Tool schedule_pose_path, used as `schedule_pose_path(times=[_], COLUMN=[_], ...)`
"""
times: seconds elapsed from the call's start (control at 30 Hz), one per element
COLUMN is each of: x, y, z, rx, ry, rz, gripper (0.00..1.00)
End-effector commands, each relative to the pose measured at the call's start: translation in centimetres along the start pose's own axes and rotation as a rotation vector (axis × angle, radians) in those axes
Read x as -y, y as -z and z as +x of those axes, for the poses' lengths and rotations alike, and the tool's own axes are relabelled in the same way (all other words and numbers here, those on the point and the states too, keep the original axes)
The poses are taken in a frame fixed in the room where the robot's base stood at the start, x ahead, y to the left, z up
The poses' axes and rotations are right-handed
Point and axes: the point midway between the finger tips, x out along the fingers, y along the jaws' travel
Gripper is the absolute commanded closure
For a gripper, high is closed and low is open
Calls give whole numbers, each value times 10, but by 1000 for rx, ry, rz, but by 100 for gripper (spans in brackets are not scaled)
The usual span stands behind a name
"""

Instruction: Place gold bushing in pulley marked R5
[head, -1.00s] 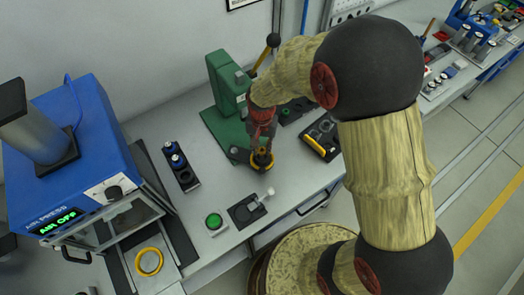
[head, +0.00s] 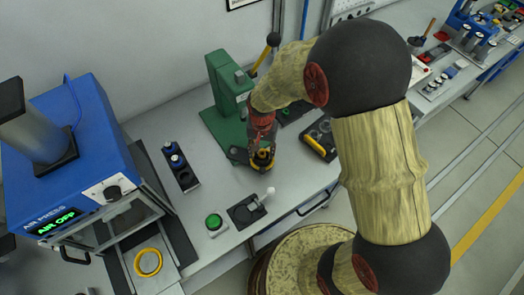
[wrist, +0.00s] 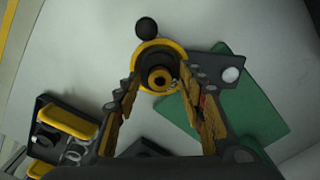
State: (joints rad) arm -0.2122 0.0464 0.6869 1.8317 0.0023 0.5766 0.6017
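A gold bushing (wrist: 161,76) with a dark centre shows between my fingertips in the wrist view. Around it is a yellow-rimmed dark round part (wrist: 148,51), which looks like a pulley; no R5 mark is legible. My gripper (wrist: 160,88) is over this part, with its two yellow-padded fingers apart on either side of the bushing. I see a gap between the pads and the bushing. In the head view my gripper (head: 262,155) is low over the bench in front of the green press (head: 228,105), and it hides most of the part. Whether the bushing is seated is unclear.
The green press, with its black-knobbed lever (head: 273,41), stands close behind my gripper. A dark tray with yellow pieces (head: 320,139) lies to the right. A dark holder (head: 181,170), a green button (head: 214,221) and the blue air press (head: 70,150) are left.

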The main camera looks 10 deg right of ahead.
Motion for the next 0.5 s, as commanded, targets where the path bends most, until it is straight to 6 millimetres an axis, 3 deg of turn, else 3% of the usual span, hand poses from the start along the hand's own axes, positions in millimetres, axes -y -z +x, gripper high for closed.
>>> schedule_pose_path(times=[0.27,0.5], x=[0,1], y=[1,1], z=[-9,-53], rx=[-2,-4], ry=[1,3], rz=[0,0], gripper=[60,60])
